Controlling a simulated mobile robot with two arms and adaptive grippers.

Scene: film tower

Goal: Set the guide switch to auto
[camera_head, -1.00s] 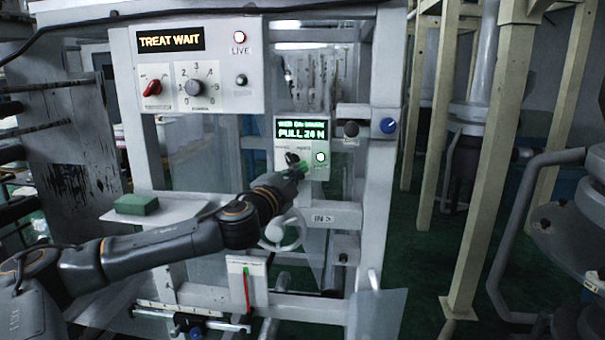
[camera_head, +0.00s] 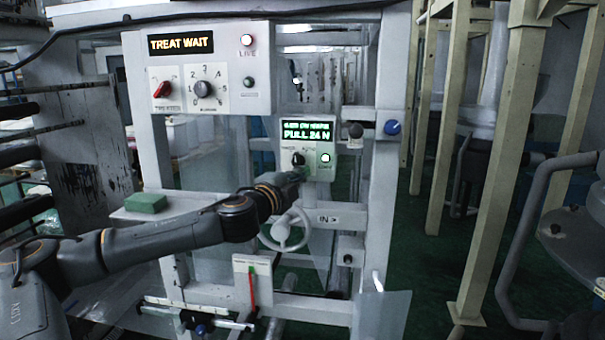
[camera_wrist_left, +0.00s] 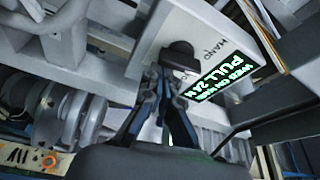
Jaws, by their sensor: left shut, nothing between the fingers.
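The guide switch is a small black knob (camera_head: 297,159) on a white panel, under a green-lit display (camera_head: 307,131) reading PULL 24 N. In the left wrist view the knob (camera_wrist_left: 180,57) sits close beyond the fingertips, with the label HAND to its right. Which way it points is too small to tell. My left gripper (camera_head: 296,176) is just below the knob in the head view. In the left wrist view its fingers (camera_wrist_left: 165,76) are shut and empty; I cannot tell whether they touch the knob. My right gripper is not in view.
Left of the panel, a larger board holds a red knob (camera_head: 162,89) and a grey dial (camera_head: 203,89). A handwheel (camera_head: 284,231) is below my gripper. A green block (camera_head: 146,203) lies on a ledge. Beige posts (camera_head: 488,170) stand to the right.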

